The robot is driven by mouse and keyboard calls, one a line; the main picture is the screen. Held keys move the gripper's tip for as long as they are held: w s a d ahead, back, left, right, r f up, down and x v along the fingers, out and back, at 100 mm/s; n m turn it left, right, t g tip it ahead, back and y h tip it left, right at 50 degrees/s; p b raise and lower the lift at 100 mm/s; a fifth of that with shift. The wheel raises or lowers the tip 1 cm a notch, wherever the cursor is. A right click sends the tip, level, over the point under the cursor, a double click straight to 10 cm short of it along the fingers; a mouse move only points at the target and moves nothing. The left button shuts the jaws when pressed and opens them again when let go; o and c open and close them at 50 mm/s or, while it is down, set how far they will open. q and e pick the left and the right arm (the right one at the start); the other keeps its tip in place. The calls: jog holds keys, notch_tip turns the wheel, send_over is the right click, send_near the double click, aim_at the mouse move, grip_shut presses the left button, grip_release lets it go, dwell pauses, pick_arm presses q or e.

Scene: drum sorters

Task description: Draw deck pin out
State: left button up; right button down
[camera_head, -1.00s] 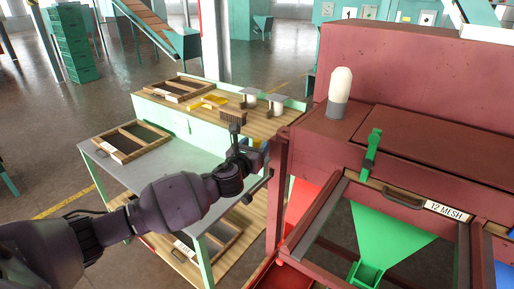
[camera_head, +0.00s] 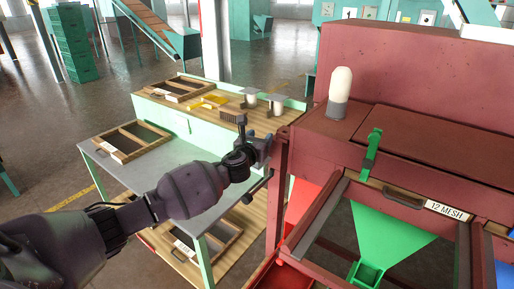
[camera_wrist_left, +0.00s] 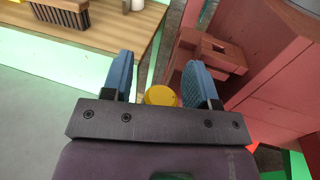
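My left gripper (camera_head: 262,148) is beside the red machine's front post. In the left wrist view its two blue fingers (camera_wrist_left: 160,80) are spread apart. A round yellow knob (camera_wrist_left: 160,95), possibly the deck pin's head, shows between the fingers near the gripper's base plate. I cannot tell whether either finger touches it. In the head view my gripper hides the knob. A red bracket with a square hole (camera_wrist_left: 220,50) sits just beyond the right finger, on the red machine (camera_head: 400,75). My right gripper is not in view.
A green clamp (camera_head: 372,155) stands on the machine above a "12 MESH" label (camera_head: 446,210). Left of the machine is a pale green bench (camera_head: 190,155) with framed screens, a brush (camera_head: 232,117) and white-bodied items. A green chute (camera_head: 385,235) lies below the clamp.

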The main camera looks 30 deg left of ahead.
pick_arm(q)
jog(key=c, duration=0.9)
jog(key=shift+r, duration=0.1)
notch_tip(320, 180, up, 20)
jog(key=shift+f+p, duration=0.1)
jog(key=shift+p, duration=0.95)
pick_arm(e)
jog(key=shift+w+r, duration=0.1)
jog(key=shift+r, duration=0.85)
